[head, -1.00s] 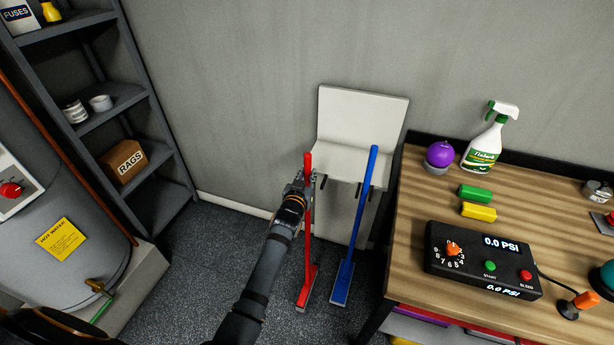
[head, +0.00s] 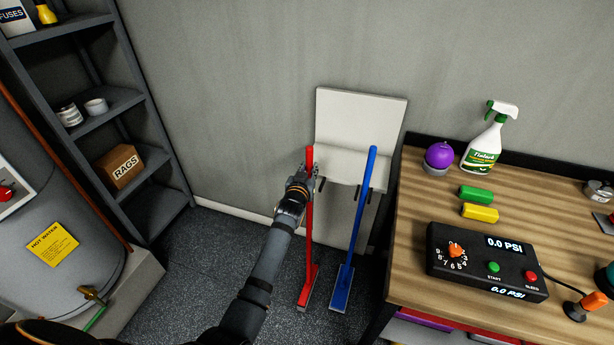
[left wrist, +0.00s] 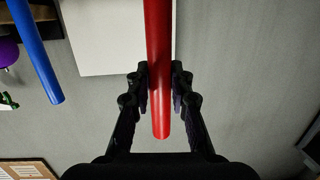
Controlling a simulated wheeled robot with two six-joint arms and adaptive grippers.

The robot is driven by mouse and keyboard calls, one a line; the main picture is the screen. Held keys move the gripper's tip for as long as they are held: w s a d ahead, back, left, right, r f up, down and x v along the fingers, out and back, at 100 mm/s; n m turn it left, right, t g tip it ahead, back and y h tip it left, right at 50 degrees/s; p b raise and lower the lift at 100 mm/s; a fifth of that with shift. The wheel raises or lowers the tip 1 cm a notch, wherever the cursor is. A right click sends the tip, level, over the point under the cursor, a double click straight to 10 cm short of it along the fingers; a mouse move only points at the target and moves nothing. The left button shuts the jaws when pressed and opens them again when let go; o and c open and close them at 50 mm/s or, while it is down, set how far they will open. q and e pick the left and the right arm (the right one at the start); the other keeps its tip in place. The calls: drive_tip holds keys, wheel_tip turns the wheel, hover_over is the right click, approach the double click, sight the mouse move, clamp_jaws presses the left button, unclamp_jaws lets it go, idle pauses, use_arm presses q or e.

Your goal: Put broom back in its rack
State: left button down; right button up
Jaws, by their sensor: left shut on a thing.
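The red broom (head: 309,240) stands nearly upright, its head low by the floor, in front of the left part of the white wall rack (head: 360,120). My left gripper (head: 309,182) is shut on its handle near the top; the handle (left wrist: 158,50) runs between the fingers in the left wrist view. The blue broom (head: 359,220) is just to the right, leaning slightly, across the rack's right side. Dark prongs show at the rack's lower edge beside both handles. I cannot tell whether the red handle touches the rack. My right gripper is not in view.
A wooden workbench (head: 410,240) with a spray bottle (head: 484,145) and a pressure box (head: 485,262) stands close on the right. A grey shelf (head: 150,165) and a water heater (head: 70,205) stand on the left. Floor between is clear.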

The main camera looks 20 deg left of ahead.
use_arm(q)
drive_tip(key=shift+w+b, duration=0.8)
drive_tip(key=shift+w, duration=0.4)
drive_tip(key=w+b, duration=0.2)
drive_tip(key=w, duration=0.1)
drive_tip(key=w+b, duration=0.2)
drive_tip(key=b, duration=0.1)
drive_tip(key=shift+w+d+r, duration=0.15)
drive_tip(key=shift+w, duration=0.25)
